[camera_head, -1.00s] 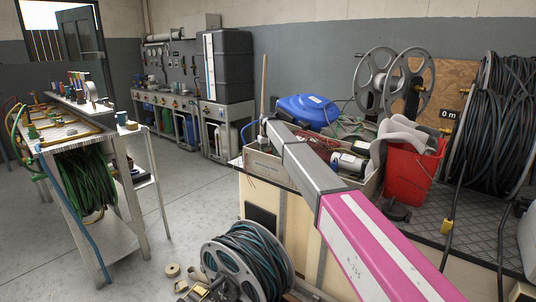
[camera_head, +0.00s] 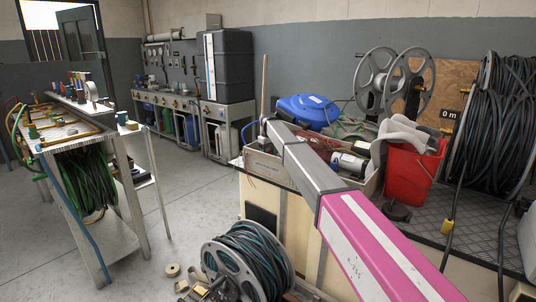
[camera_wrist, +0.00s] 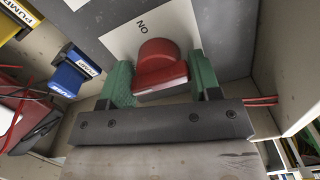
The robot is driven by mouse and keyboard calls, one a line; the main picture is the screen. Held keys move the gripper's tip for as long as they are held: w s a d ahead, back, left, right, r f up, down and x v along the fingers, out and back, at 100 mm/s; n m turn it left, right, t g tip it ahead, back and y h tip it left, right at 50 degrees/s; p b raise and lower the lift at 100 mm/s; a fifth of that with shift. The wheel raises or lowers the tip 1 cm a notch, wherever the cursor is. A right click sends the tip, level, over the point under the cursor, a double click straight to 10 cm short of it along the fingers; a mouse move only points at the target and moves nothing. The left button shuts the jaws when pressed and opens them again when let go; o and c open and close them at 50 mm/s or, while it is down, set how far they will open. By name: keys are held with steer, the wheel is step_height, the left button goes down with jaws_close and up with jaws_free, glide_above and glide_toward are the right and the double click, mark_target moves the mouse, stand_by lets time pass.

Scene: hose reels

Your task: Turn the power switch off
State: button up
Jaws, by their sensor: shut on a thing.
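The power switch is a red rotary knob (camera_wrist: 160,62) in the wrist view, on a grey panel with a white label plate (camera_wrist: 130,35). The label reads "ON" and appears upside down, just above the knob. My gripper (camera_wrist: 161,76) has its green fingers on both sides of the knob and is shut on it. A pale face of the knob's handle shows between the fingers. In the head view my arm reaches away over the bench, and the switch and fingers cannot be made out there.
In the wrist view a blue labelled part (camera_wrist: 75,72) and a yellow "PUMP" part (camera_wrist: 18,15) sit left of the switch. In the head view, a red bucket (camera_head: 408,178), a blue case (camera_head: 308,111) and a cable reel (camera_head: 245,262) surround my arm. Open floor lies at left.

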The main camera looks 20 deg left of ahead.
steer(key=o, duration=0.7)
steer(key=shift+c, duration=0.2)
steer(key=shift+r, duration=0.15)
step_height(320, 180, up, 10)
steer(key=shift+f, duration=0.15)
steer(key=shift+r, duration=0.45)
